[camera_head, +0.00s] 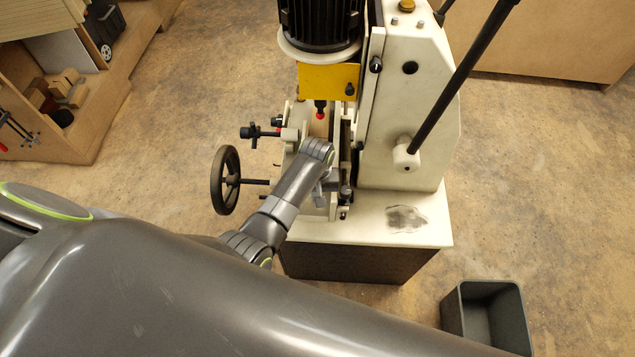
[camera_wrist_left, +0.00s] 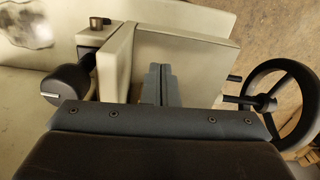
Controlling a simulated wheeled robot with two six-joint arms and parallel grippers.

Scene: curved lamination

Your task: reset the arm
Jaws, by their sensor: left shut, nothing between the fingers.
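My left arm (camera_head: 285,200) reaches from the lower left across to the machine in the head view. Its wrist is over the machine's work table, and the fingers are mostly hidden behind it there. In the left wrist view my left gripper (camera_wrist_left: 160,84) is shut, with its two fingers together and nothing between them. The fingertips are close to a cream machine plate (camera_wrist_left: 185,62); I cannot tell whether they touch it. My right gripper does not show in either view.
The cream machine (camera_head: 405,120) has a black handwheel (camera_head: 225,180) at its left, also in the wrist view (camera_wrist_left: 290,75), and a long black lever (camera_head: 465,75). A grey bin (camera_head: 455,325) stands at lower right. A wooden shelf (camera_head: 115,100) is at upper left. Open floor lies between.

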